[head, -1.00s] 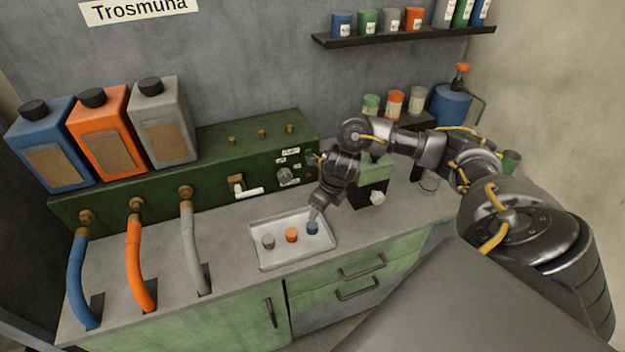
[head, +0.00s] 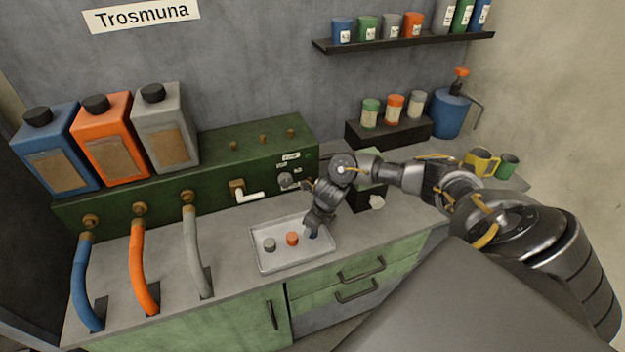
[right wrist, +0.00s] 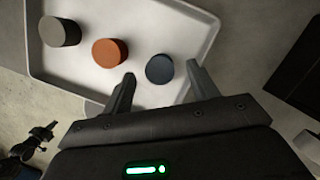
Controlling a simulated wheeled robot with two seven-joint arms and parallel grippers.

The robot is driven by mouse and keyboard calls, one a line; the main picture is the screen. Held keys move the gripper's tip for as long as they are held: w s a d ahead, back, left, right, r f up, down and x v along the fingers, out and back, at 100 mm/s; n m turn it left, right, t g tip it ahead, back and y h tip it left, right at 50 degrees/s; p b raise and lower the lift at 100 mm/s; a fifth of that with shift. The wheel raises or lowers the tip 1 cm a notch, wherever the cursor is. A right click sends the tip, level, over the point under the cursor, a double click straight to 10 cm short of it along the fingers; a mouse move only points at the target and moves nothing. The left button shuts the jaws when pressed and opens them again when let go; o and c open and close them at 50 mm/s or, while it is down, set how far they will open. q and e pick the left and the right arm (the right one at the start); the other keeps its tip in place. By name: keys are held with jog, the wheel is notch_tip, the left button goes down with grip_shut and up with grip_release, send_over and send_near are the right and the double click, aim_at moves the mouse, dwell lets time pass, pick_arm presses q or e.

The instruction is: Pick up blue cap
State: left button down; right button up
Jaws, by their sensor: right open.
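The blue cap (right wrist: 159,69) stands in the white tray (right wrist: 226,15) on the counter, at the right end of a row with the orange cap (right wrist: 110,52) and the grey cap (right wrist: 60,31). In the right wrist view my right gripper (right wrist: 160,78) is open, with one finger on each side of the blue cap and a gap to each. In the head view my right gripper (head: 313,232) points down over the tray's right part and mostly hides the blue cap. The left gripper is not in view.
Blue (head: 53,150), orange (head: 108,140) and grey (head: 163,128) canisters stand on the green manifold box (head: 205,187) behind the tray. A white-handled tap (head: 248,194) juts toward the tray. A dark box with a white knob (head: 376,201) stands right of it.

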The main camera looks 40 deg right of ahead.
jog(key=shift+w+f, duration=0.15)
jog(key=shift+f, duration=0.5)
jog(key=c, duration=1.1)
jog(key=shift+o, duration=0.2)
jog(key=shift+r, duration=0.1)
jog(key=shift+r, duration=0.55)
jog(key=s+a+r+p, duration=0.1)
jog(key=s+a+r, duration=0.6)
jog(key=s+r, duration=0.4)
jog(key=shift+s+a+r, duration=0.15)
jog(key=shift+s+r, duration=0.25)
jog(key=shift+s, duration=0.15)
